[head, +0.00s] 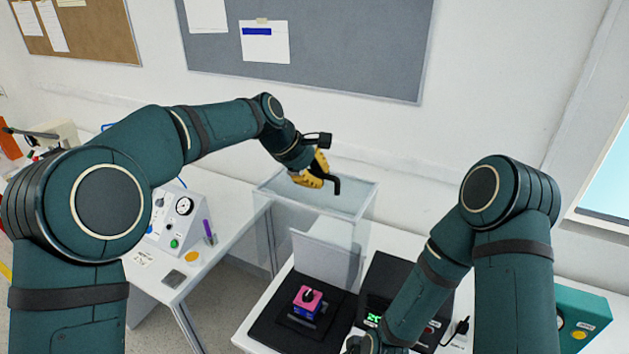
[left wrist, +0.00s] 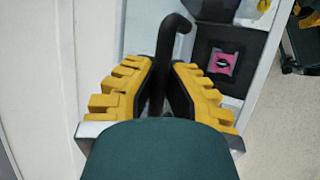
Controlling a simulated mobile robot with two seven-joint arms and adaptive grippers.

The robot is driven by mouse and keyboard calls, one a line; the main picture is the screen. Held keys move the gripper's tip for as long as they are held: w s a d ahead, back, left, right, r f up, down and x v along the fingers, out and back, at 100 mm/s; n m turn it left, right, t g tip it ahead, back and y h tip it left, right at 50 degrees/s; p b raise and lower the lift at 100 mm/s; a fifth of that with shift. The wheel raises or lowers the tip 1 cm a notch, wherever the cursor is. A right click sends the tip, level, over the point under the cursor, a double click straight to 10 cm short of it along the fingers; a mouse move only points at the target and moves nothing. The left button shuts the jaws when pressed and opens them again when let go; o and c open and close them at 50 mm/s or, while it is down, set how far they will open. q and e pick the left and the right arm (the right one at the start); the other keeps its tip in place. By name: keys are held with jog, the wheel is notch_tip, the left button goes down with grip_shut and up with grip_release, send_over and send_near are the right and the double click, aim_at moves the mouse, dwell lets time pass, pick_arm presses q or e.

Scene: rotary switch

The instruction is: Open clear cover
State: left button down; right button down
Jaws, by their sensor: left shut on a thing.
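The clear cover (head: 350,217) is a see-through box. In the head view it stands upright behind and above a black base (head: 265,328), leaving the pink and blue rotary switch (head: 309,300) uncovered. The switch also shows in the left wrist view (left wrist: 222,63). My left gripper (head: 318,176), with yellow fingers, is at the top of the cover. It is shut on a black hooked handle (left wrist: 174,38), which passes between the fingers in the left wrist view (left wrist: 158,90). My right gripper is mostly cut off at the bottom of the head view, so its jaws cannot be made out.
A black box with a green display (head: 373,319) stands right of the switch. A gauge panel (head: 180,218) stands on the left table, and a teal box (head: 583,318) at the right. A white wall with a grey board (head: 330,60) is behind the cover.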

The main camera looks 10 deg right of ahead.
pick_arm(q)
jog(key=shift+w+d+r, duration=0.3)
jog(key=c, duration=1)
grip_release()
jog(key=shift+s, duration=0.1)
jog(key=shift+a, duration=0.1)
jog(key=shift+a+r, duration=0.25)
jog(key=shift+r, duration=0.1)
jog(key=v, duration=1.1)
jog(key=shift+r, duration=0.15)
